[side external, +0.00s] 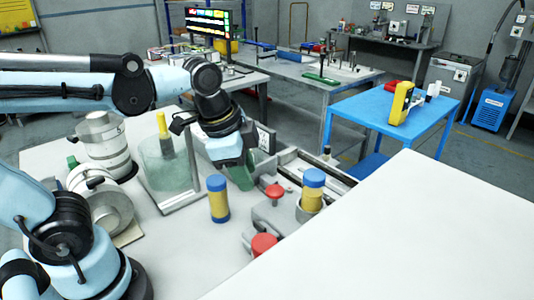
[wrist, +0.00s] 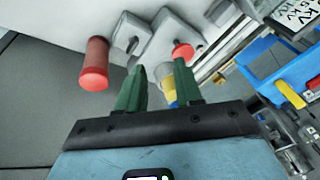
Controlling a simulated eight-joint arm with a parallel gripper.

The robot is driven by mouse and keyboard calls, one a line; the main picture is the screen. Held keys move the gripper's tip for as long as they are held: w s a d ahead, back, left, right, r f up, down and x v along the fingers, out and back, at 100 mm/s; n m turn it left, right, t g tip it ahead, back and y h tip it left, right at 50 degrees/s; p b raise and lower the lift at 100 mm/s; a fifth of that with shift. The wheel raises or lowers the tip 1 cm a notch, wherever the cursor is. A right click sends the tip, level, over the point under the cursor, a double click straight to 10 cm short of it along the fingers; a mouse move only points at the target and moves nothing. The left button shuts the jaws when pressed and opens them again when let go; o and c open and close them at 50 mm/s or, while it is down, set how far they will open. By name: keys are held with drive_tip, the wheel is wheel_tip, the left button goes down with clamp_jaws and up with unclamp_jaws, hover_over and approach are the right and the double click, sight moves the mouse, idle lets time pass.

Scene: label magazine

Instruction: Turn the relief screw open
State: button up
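A red round knob (side external: 273,191) stands on a small stem on a grey block (side external: 270,217) right of the middle of the table; it may be the relief screw. It also shows in the wrist view (wrist: 183,50), just beyond the right fingertip. A second red part (side external: 264,244) sits at the near end of the block; a red cylinder (wrist: 95,62) shows left of the fingers in the wrist view. My gripper (wrist: 159,66) has two green fingers spread apart with nothing held. In the side view my gripper (side external: 240,178) hangs left of and behind the knob, partly hidden by the wrist.
A blue-and-yellow cylinder (side external: 217,198) stands on the table, and a similar one (side external: 312,188) sits in a holder right of the knob. The table's front right (side external: 420,230) is bare.

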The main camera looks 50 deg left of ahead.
sight(259, 224)
drive_tip(key=d+r+m+g, duration=0.2)
drive_tip(key=d+m+g, duration=0.2)
drive_tip(key=m, duration=0.5)
drive_tip(key=shift+w+a+f, duration=0.1)
drive_tip(key=shift+f, duration=5.85)
clamp_jaws()
